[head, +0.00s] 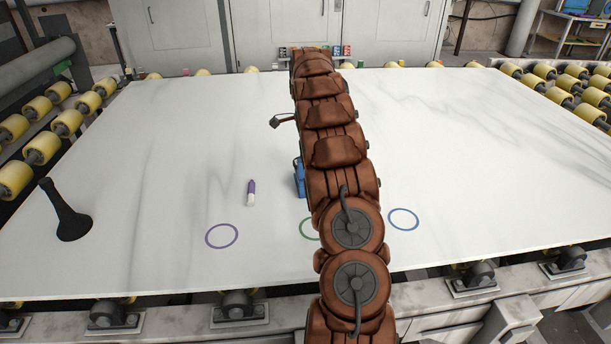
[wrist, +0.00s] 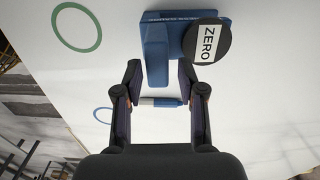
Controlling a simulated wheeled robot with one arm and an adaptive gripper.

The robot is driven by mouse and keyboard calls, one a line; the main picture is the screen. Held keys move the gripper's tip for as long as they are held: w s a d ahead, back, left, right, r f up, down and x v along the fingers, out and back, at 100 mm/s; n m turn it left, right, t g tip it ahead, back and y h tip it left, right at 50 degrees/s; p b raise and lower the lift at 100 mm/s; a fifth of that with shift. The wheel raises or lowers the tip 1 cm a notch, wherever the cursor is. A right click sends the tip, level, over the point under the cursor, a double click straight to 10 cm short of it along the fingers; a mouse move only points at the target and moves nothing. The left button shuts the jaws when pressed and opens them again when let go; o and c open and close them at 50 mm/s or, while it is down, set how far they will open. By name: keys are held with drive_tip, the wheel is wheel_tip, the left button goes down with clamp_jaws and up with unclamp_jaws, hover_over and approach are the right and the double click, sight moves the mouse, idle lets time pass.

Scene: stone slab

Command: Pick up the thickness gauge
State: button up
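The thickness gauge looks to be the blue tool with a round black disc marked ZERO in the wrist view (wrist: 158,45). In the head view a strip of blue (head: 299,178) beside my brown arm seems to be the same tool, mostly hidden by the arm. My gripper (wrist: 160,95) is open, its two fingers spread apart. The gauge's body and disc lie just beyond the fingertips, and nothing is clamped. My gripper is hidden behind my arm in the head view.
A blue and white marker (wrist: 160,102) shows between the fingers. The white slab (head: 180,150) carries a purple and white marker (head: 251,193), a black, wide-ended tool (head: 68,222), and purple (head: 222,236), green and blue (head: 404,219) rings. The slab's right side is clear.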

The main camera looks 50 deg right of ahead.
sight(298, 176)
drive_tip(key=shift+s+f+p, duration=0.2)
drive_tip(key=shift+f+p, duration=1.05)
drive_tip(key=shift+f, duration=1.9)
clamp_jaws()
